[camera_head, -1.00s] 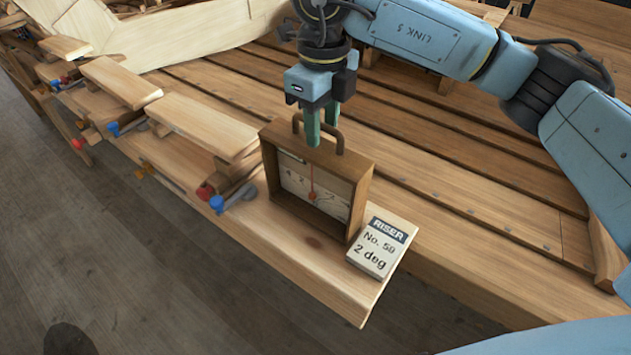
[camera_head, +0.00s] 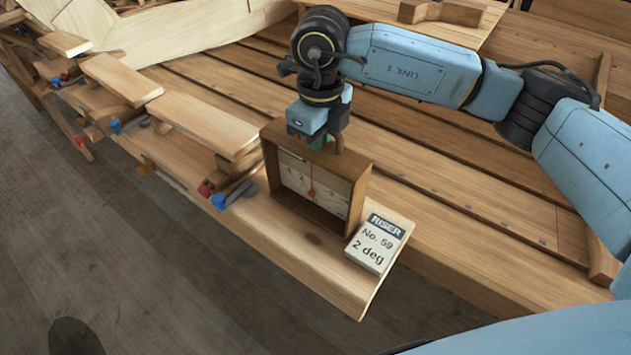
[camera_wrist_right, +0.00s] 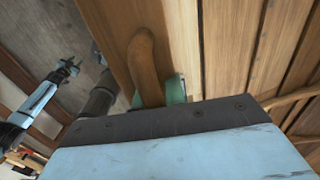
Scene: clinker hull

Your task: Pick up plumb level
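The plumb level is a wooden box frame (camera_head: 318,205) with a pale dial face, a red pointer and a handle on top. It stands upright on the plank end at the bench's edge. My right gripper (camera_head: 321,145) points down at the handle, its green fingertips low at the box top. In the right wrist view the brown handle (camera_wrist_right: 143,65) rises beside the green fingers (camera_wrist_right: 160,95); I cannot tell whether they are closed on it. My left gripper (camera_wrist_right: 68,66) is small and far off at the left of the right wrist view, its opening unclear.
A riser card block marked No. 59, 2 deg (camera_head: 375,244) lies just right of the level. Wooden blocks and clamps (camera_head: 215,195) line the plank to its left. The planked hull surface (camera_head: 440,180) spreads behind; the floor lies in front.

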